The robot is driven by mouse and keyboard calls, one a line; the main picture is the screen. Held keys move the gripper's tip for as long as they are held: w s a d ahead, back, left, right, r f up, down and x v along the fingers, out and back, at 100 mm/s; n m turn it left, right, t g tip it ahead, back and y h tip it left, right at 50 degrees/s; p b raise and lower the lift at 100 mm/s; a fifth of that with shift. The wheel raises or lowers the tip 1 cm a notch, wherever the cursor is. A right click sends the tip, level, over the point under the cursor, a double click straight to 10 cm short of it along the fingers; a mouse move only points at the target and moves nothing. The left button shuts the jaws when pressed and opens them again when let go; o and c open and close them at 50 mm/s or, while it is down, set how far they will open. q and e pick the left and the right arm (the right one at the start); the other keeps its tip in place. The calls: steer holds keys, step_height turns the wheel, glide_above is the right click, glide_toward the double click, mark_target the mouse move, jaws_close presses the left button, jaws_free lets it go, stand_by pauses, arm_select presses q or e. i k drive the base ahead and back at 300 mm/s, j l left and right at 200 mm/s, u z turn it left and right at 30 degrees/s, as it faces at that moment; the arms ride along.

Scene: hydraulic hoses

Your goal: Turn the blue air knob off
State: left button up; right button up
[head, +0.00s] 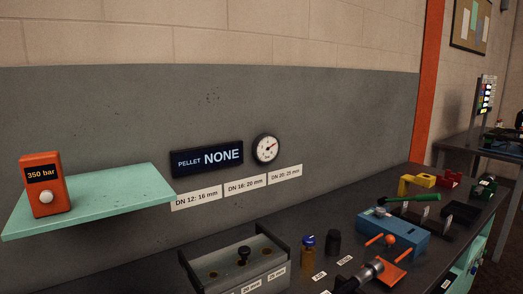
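I cannot make out for certain which part is the blue air knob. A blue block-like unit (398,243) sits on the bench at the right, with a green-handled lever (422,197) at its back. A small bottle with a blue cap (308,240) stands in the middle of the bench. A round white gauge (266,149) with a red needle is on the grey wall panel. Neither of my grippers is in view.
The dark bench (345,215) runs along the wall to the right. A mint shelf (110,200) carries an orange "350 bar" box (44,184). A grey tray (228,268), a black cylinder (333,242) and a silver-and-black fitting (368,272) crowd the front. A yellow part (416,182) stands further back.

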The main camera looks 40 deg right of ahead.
mark_target(308, 241)
steer(key=k+l+u, duration=0.1)
steer(key=l, duration=0.3)
steer(key=k+l+u, duration=0.1)
steer(key=l, duration=0.25)
steer(key=k+l, duration=0.15)
steer(key=l, duration=0.25)
steer(key=k+l+u, duration=0.15)
steer(key=l, duration=0.2)
steer(key=k+l+u, duration=0.1)
steer(key=l, duration=0.25)
